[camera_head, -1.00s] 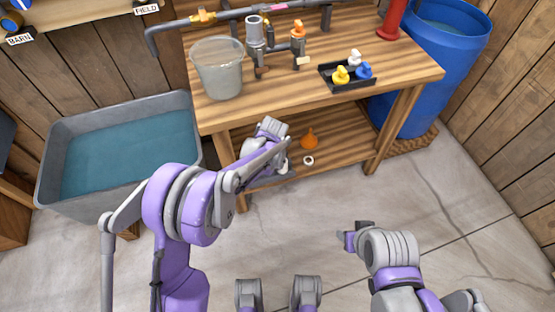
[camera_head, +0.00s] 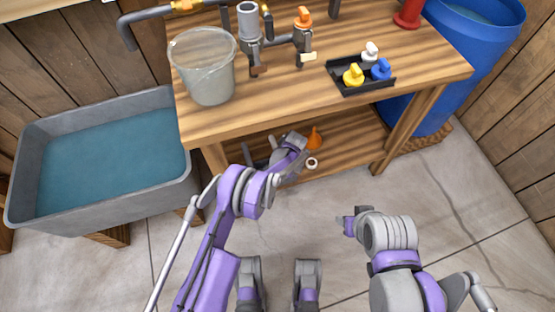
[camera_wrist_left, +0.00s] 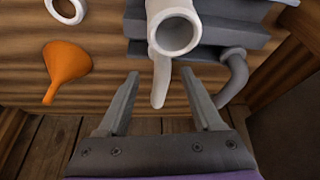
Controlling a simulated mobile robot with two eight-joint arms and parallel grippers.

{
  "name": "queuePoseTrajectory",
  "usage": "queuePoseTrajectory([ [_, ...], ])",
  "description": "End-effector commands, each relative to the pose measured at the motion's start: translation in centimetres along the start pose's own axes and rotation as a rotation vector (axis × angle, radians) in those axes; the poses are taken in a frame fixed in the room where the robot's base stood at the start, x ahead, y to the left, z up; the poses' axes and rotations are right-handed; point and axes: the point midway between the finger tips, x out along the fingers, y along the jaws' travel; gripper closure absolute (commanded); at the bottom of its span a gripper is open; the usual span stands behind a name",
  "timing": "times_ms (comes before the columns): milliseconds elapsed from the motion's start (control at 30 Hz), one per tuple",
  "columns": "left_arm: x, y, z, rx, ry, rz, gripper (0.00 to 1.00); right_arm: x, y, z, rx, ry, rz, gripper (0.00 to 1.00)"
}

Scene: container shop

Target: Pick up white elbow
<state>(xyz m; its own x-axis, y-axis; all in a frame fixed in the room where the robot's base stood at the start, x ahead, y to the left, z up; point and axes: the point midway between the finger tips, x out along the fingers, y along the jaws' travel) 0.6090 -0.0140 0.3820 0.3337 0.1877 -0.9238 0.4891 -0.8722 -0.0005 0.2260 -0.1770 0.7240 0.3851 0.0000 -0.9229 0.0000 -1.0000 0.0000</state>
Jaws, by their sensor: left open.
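The white elbow (camera_wrist_left: 173,38) is a pale pipe bend with a round open mouth, at the top centre of the left wrist view. Its narrow lower part reaches down between the fingertips in the picture; I cannot tell the depth gap. My left gripper (camera_wrist_left: 160,80) is open with nothing clamped. In the head view my left arm reaches to the lower shelf (camera_head: 345,150) and hides the elbow. My right gripper (camera_head: 347,224) is low over the floor, away from the table; its jaws are too small to read.
An orange funnel (camera_wrist_left: 66,68) and a white ring (camera_wrist_left: 66,10) lie left of the elbow. Grey parts (camera_wrist_left: 232,70) lie close to its right. The tabletop (camera_head: 290,92) above holds a bucket (camera_head: 208,75) and a black tray (camera_head: 347,90) of coloured valves. A water tub (camera_head: 60,200) stands left.

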Motion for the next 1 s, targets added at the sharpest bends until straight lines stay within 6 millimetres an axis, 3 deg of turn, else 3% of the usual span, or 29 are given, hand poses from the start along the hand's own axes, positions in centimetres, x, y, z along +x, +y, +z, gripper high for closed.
queuePoseTrajectory([
  [400,5.0,-0.4,-0.1,-0.001,0.000,0.001,0.33,1.4,0.0,0.4,0.000,-0.005,0.000,0.50],
  [700,5.4,-0.5,-0.1,0.000,0.000,0.001,0.33,1.4,0.0,0.4,0.000,-0.005,0.000,0.50],
  [1000,5.4,-0.5,-0.1,0.000,0.000,0.001,0.85,1.4,0.0,0.4,0.000,-0.005,0.000,0.50],
])
